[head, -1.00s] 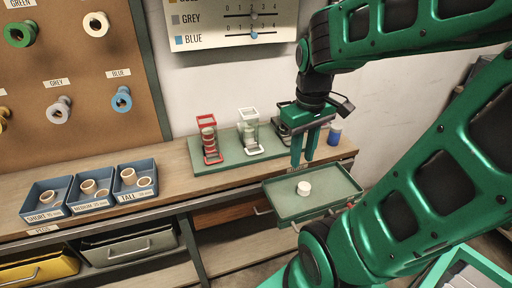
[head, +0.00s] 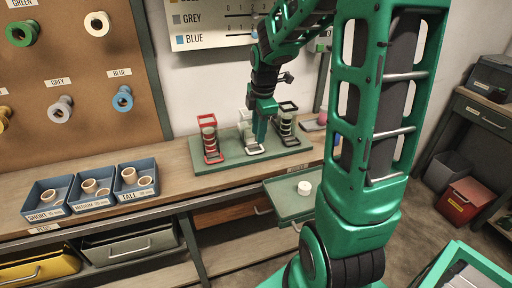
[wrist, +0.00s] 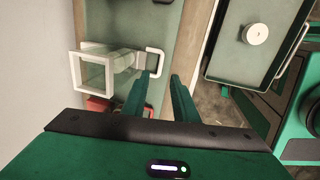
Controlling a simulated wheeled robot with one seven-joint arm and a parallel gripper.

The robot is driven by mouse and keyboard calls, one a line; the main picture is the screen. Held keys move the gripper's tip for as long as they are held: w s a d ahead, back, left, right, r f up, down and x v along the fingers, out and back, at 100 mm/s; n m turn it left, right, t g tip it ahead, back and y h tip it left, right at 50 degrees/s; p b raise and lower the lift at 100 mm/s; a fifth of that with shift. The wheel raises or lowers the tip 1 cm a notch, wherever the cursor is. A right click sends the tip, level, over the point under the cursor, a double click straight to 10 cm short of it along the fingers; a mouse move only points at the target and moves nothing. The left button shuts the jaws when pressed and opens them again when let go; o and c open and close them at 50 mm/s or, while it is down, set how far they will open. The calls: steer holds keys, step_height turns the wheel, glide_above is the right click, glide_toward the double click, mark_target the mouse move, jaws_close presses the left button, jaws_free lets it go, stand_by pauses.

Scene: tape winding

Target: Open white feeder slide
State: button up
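The white feeder (head: 244,126) stands between a red feeder (head: 209,138) and a black feeder (head: 286,122) on a green board. Its white frame (wrist: 95,75) and a white loop handle (wrist: 156,62) show in the wrist view. The handle also shows low at the feeder's front in the head view (head: 255,151). My gripper (head: 260,138) points down beside the white feeder and hides part of it. In the wrist view my gripper (wrist: 161,82) is open, with the handle just beyond the fingertips. I cannot tell whether they touch. The slide looks shut.
A green tray (head: 283,201) holding a white round piece (head: 304,188) sits in front of the bench, to the right of the feeders. Blue bins (head: 44,199) with rings stand at the left. Bare bench lies between the bins and feeder board.

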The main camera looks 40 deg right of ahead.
mark_target(256, 152)
steer(key=f, duration=0.5)
steer(key=w+f, duration=0.1)
steer(key=f, duration=0.1)
steer(key=shift+w+d+f, duration=0.1)
steer(key=shift+d+f, duration=0.05)
steer(key=shift+f, duration=0.2)
jaws_close()
stand_by(1.0)
